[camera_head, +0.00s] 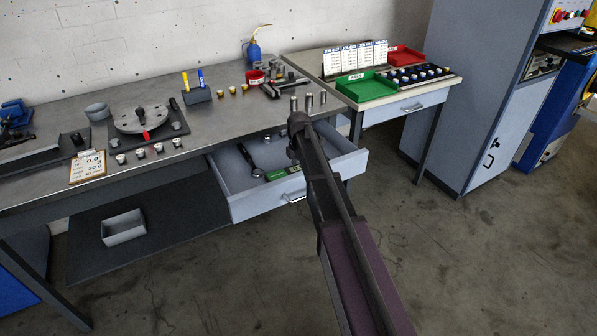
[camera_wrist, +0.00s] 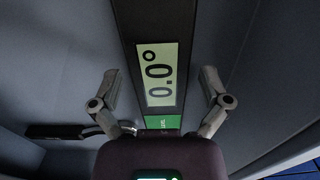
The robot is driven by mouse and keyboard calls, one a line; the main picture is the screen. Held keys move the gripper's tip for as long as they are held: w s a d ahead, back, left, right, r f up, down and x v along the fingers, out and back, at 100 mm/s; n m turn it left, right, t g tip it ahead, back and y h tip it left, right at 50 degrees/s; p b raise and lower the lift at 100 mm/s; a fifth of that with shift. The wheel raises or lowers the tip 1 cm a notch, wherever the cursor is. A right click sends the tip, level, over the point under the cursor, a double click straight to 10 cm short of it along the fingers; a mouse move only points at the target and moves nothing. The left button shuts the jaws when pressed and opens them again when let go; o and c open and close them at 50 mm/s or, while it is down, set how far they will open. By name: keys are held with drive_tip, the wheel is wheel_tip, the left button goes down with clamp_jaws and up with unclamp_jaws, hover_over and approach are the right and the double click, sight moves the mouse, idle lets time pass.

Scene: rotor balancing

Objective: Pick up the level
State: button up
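The level is a dark bar with green parts and a pale display reading 0.0°. In the wrist view the level (camera_wrist: 160,122) runs from the top edge down to my gripper's body. In the head view the level (camera_head: 280,174) lies in the open drawer (camera_head: 232,185), partly hidden by my arm. My gripper (camera_wrist: 158,75) is open and empty, with one finger on each side of the level in the wrist view. I cannot tell its height above the level. In the head view my arm hides the fingers.
A dark tool with a ring end (camera_head: 248,160) lies in the drawer left of the level. The drawer walls stand close around. The workbench (camera_head: 225,112) above holds a rotor disc (camera_head: 142,119) and small parts. A side table with a green tray (camera_head: 366,87) stands right.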

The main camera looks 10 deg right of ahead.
sight(299, 167)
drive_tip(key=c, duration=1)
drive_tip(key=shift+r, duration=0.1)
wheel_tip(299, 167, up, 10)
drive_tip(key=p, duration=1)
